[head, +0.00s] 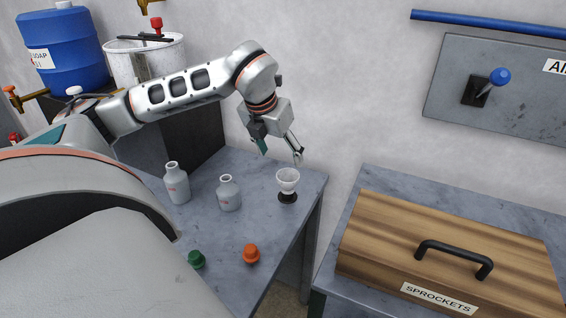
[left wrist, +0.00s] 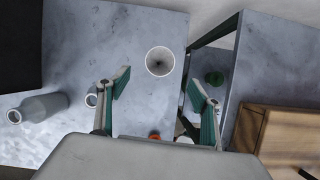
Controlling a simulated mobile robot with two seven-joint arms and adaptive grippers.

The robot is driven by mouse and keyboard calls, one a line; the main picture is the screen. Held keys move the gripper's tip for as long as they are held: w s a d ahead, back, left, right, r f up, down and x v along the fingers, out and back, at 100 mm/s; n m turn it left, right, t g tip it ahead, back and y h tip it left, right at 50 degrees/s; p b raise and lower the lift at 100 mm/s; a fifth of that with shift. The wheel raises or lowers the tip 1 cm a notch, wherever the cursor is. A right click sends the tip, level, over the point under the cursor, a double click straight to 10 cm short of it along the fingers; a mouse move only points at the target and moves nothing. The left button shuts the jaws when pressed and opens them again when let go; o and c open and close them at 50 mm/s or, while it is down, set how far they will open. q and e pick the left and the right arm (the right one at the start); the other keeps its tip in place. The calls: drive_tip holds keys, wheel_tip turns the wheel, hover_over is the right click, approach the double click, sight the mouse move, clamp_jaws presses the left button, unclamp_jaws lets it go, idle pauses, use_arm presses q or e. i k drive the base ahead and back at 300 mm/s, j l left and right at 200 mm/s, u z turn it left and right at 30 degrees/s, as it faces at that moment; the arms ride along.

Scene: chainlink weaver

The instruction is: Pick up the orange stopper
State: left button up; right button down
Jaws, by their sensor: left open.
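The orange stopper (head: 251,253) stands on the grey table near its front right edge. In the left wrist view, a small orange part of it (left wrist: 155,135) shows at the lower middle, mostly hidden by my gripper's body. My left gripper (head: 281,153) is open and empty. It is above the table's back, over the white cup (head: 288,182), well behind and above the stopper. In the left wrist view, the spread fingers (left wrist: 160,88) have nothing between them. My right gripper is not in view.
A green stopper (head: 196,259) stands left of the orange one. Two grey bottles (head: 177,183) (head: 229,193) stand behind the stoppers. A gap separates this table from one with a wooden sprockets box (head: 450,245). A blue barrel (head: 65,50) is at the back left.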

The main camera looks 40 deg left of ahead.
sight(251, 255)
drive_tip(key=k, duration=1)
